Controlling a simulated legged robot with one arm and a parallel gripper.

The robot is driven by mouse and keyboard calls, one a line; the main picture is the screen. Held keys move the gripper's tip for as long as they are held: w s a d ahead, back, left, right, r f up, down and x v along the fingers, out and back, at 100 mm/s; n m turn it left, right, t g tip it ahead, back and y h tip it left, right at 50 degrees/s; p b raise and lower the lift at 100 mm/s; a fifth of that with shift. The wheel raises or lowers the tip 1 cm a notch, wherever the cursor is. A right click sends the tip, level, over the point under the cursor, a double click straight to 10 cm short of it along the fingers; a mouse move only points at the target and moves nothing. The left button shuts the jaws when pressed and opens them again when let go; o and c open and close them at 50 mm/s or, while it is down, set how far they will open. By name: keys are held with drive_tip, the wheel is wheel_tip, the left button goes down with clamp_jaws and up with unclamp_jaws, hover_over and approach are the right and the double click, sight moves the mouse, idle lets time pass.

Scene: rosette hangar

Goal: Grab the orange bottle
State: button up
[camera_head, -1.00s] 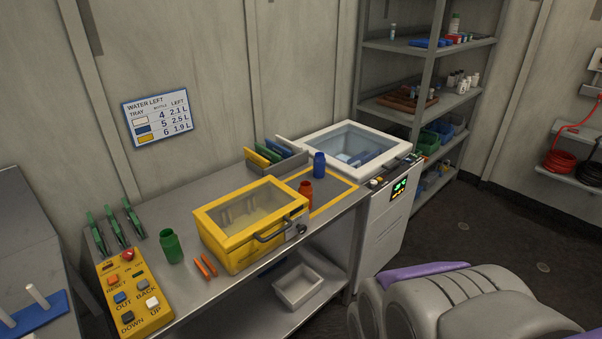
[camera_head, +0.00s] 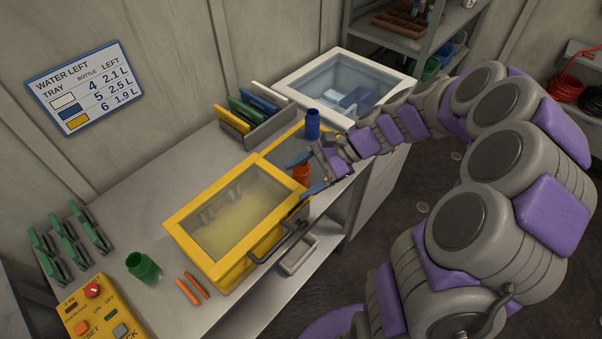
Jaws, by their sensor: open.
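The orange bottle (camera_head: 300,174) stands upright on the bench beside the yellow box's back right corner, partly hidden by my gripper and the box. My gripper (camera_head: 306,176) is open, reaching in from the right. One blue finger shows beyond the bottle and the other on its near side, so the bottle appears between them. I cannot tell whether either finger touches it. The near finger is close to the yellow box's corner.
The yellow box (camera_head: 216,263) with a clear lid and front handle is close to the gripper. A blue bottle (camera_head: 312,124) stands just behind.

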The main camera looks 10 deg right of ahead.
sight(301, 174)
drive_tip(key=w+d+f+m+t+p, duration=0.1)
drive_tip(key=w+d+f+m+t, duration=0.15)
drive_tip(key=d+m, duration=0.2)
drive_tip(key=w+d+f+m+t+y, duration=0.1)
drive_tip(key=w+d+f+m+t, duration=0.1)
drive_tip(key=w+d+f+m, duration=0.3)
drive_tip(key=w+d+f+m+t+p, duration=0.1)
drive_tip(key=w+d+m+t, duration=0.1)
drive_tip(key=d, duration=0.4)
drive_tip(key=shift+n, duration=0.25)
drive_tip(key=shift+s+a+r+b+x, duration=0.1)
drive_tip(key=shift+b+x, duration=0.8)
drive_tip(key=shift+x, duration=2)
drive_tip(key=shift+s+a+r+b+x, duration=0.1)
drive_tip(key=shift+b+x, duration=0.8)
drive_tip(key=shift+x, duration=2)
drive_tip(key=shift+a+r+b+x, duration=0.1)
drive_tip(key=shift+b+x, duration=0.8)
drive_tip(key=shift+x, duration=2)
drive_tip(key=shift+s+d, duration=0.1)
drive_tip(key=shift+c, duration=0.2)
drive_tip(key=c, duration=1.3)
drive_tip(key=shift+o, duration=0.2)
